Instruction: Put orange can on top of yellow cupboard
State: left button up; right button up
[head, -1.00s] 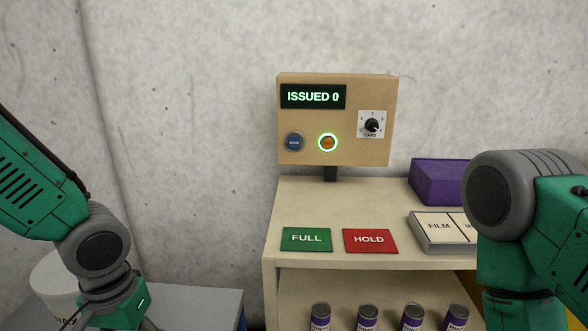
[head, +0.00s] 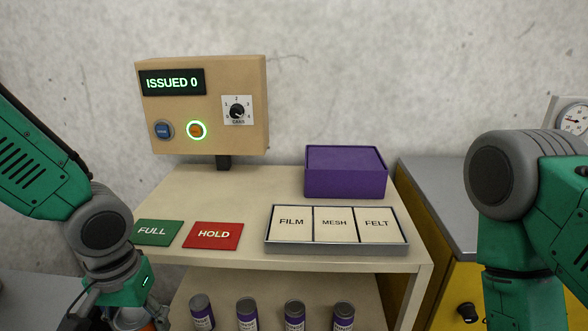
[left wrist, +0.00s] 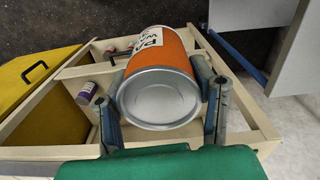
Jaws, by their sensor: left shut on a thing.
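The orange can (left wrist: 172,55), with a pale lid and a white label, sits between the fingers of my left gripper (left wrist: 163,100) in the left wrist view. My left gripper is shut on it. In the head view my left gripper (head: 135,318) is at the bottom left edge, with only a sliver of orange showing beside it. The yellow cupboard (head: 455,290) stands at the right, with a grey top (head: 437,205) and a dark knob. My right arm covers part of it. My right gripper is below the picture.
A beige shelf unit (head: 290,182) stands between my left gripper and the cupboard. It bears a purple box (head: 345,172), a labelled tray (head: 335,247), green and red cards and a display panel (head: 205,105). Several purple cans (head: 248,313) stand underneath. A dial (head: 573,120) is behind the cupboard.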

aim_at(466, 206)
jog(key=l+z, duration=0.35)
jog(key=i+l+z, duration=0.15)
jog(key=l+z, duration=0.25)
jog(key=i+l+z, duration=0.15)
jog(key=z, duration=0.2)
jog(key=l, duration=0.1)
